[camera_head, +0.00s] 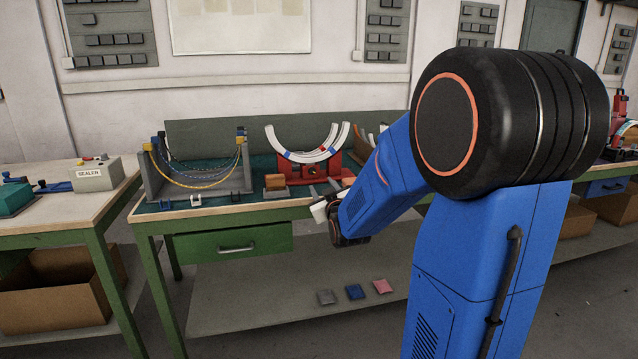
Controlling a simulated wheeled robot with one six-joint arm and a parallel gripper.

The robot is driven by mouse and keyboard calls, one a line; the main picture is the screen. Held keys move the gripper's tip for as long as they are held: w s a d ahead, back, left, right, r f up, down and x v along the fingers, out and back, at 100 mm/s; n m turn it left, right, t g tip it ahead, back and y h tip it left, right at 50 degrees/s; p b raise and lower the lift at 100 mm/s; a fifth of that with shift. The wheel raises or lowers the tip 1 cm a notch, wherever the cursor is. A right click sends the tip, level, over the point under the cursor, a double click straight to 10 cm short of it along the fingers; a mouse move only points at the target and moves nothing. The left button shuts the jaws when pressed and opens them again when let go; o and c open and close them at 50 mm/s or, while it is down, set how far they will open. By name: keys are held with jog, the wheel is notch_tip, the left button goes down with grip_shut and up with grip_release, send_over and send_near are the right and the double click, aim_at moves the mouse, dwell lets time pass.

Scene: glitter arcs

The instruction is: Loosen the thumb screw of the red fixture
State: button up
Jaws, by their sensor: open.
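The red fixture (308,171) stands on the workbench near the middle of the camera view. It cradles white curved arcs (305,156) with blue and red marks. I cannot clearly make out its thumb screw at this size. My gripper (324,190) is at the bench's front edge, in front of the red fixture and a little below it in the picture. Its fingers point towards the fixture and are apart, with nothing seen between them. My blue arm hides part of the gripper and the bench to the right.
A grey rack with hanging coloured cables (205,178) stands left of the fixture. A small brown block (275,183) sits between them. A green drawer (237,243) is under the bench top. Several small pouches (355,292) lie on the lower shelf. A left table (60,218) holds a grey box (97,174).

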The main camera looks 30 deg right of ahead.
jog(key=shift+v, duration=2.3)
jog(key=m, duration=0.4)
send_near(313, 172)
jog(key=x, duration=0.7)
jog(key=shift+w, duration=0.2)
jog(key=shift+c, duration=0.6)
grip_shut()
